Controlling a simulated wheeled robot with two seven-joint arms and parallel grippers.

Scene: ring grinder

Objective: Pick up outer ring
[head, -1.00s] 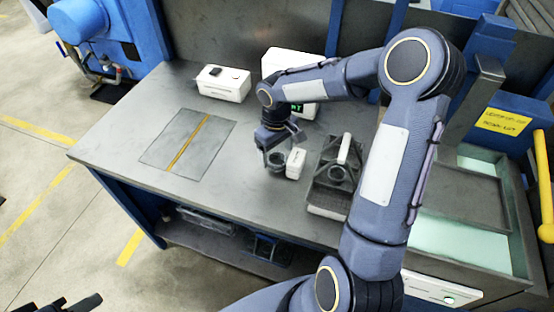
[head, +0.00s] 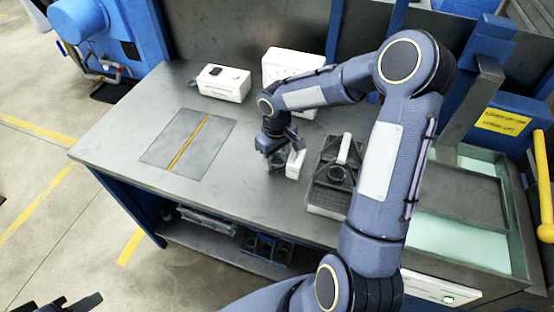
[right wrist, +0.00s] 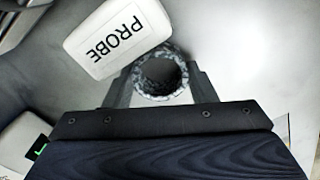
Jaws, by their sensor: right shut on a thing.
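The outer ring (right wrist: 160,98) is a short, mottled grey ring with a dark hole. In the right wrist view it sits between the two fingers of my right gripper (right wrist: 160,78), which is shut on its sides. In the head view my right gripper (head: 278,160) is low over the bench, and its fingers mostly hide the ring. I cannot tell whether the ring still touches the bench. My left gripper (head: 75,303) shows only partly at the bottom left edge, away from the bench, and its opening is unclear.
A white block marked PROBE (right wrist: 115,38) stands right beside the ring; it also shows in the head view (head: 295,164). A dark tray with a white-handled part (head: 325,197) stands to the right. White boxes (head: 222,84) stand at the back. A grey mat (head: 170,145) lies clear at left.

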